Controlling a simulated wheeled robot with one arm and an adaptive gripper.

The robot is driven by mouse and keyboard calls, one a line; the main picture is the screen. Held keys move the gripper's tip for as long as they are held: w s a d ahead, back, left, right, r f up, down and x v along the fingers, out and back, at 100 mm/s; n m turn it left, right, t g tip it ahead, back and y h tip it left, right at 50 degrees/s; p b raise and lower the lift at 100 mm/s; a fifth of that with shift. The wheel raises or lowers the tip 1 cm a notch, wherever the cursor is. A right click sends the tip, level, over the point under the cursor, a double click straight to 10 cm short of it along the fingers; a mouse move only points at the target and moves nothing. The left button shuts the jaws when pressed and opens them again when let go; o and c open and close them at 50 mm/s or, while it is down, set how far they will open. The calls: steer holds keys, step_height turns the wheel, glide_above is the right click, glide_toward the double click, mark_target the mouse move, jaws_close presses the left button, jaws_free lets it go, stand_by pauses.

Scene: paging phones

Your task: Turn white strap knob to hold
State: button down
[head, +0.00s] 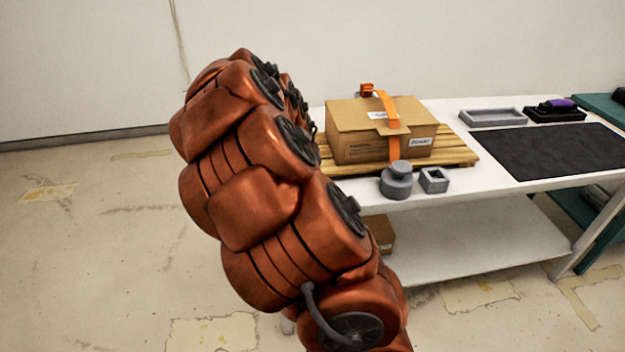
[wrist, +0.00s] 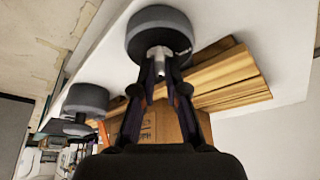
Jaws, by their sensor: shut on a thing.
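In the wrist view, a white knob (wrist: 157,53) stands out from a dark grey round base (wrist: 158,24) on the white table. My gripper (wrist: 160,72) has its two dark fingers closed on the knob's end. A small mark on the base beside the knob is too small to read. In the head view, my arm hides the gripper, the white knob and its base. An orange strap (head: 392,112) runs over a cardboard box (head: 365,148).
The box sits on a wooden pallet (head: 455,153) on the white table (head: 460,180). A two-tier grey round piece (head: 397,181) and a square grey block (head: 434,181) stand at its front edge. A grey tray (head: 493,118) and black mat (head: 555,150) lie right.

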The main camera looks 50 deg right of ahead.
stand_by(0.4)
steer(key=c, duration=1.2)
jaws_free()
steer(key=v, duration=1.2)
steer(key=shift+w, duration=0.15)
